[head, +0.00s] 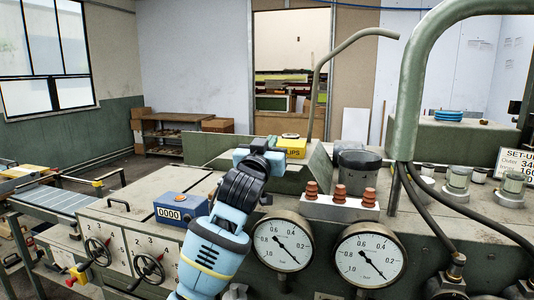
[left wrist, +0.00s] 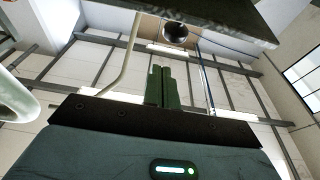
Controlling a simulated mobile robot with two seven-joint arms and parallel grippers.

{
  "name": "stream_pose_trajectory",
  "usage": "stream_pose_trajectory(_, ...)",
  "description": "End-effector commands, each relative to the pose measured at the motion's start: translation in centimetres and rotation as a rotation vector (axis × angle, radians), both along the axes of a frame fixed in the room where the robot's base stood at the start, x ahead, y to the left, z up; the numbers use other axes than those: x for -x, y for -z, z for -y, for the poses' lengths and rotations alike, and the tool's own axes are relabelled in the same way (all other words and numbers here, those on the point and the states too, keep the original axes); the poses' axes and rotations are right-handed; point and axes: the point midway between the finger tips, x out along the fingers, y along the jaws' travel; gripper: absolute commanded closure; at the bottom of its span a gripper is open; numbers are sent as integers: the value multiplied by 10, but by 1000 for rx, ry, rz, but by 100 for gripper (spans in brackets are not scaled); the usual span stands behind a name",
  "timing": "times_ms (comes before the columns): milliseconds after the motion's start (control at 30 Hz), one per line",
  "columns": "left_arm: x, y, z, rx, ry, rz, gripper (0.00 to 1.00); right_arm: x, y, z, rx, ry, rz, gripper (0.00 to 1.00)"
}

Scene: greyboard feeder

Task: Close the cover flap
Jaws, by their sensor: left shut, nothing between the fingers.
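A green panel (head: 208,148) stands raised at the back of the machine top, left of my left gripper; it looks like the cover flap, though I cannot be sure. My left gripper (head: 262,154) is above the machine, in front of the panel's right end and beside a yellow box. Its fingers hide part of what is behind them, and I cannot tell whether they touch the panel. In the left wrist view the two fingers (left wrist: 160,87) are together with nothing between them, pointing up toward the ceiling. My right gripper is out of view.
A blue counter (head: 181,208), two round gauges (head: 283,242), red-brown knobs (head: 340,194) and a thick green pipe (head: 409,100) surround the arm. A dark slab (left wrist: 210,15) crosses the top of the left wrist view.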

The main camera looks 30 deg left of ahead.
Motion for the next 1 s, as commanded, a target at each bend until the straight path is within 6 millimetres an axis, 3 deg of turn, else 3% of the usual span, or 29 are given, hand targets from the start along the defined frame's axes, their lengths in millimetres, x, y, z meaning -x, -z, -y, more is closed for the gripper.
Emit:
stream_pose_trajectory(600,82,16,20,0,1,0,100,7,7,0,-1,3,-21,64)
stream_pose_trajectory(1000,96,18,23,0,-1,0,100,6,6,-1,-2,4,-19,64)
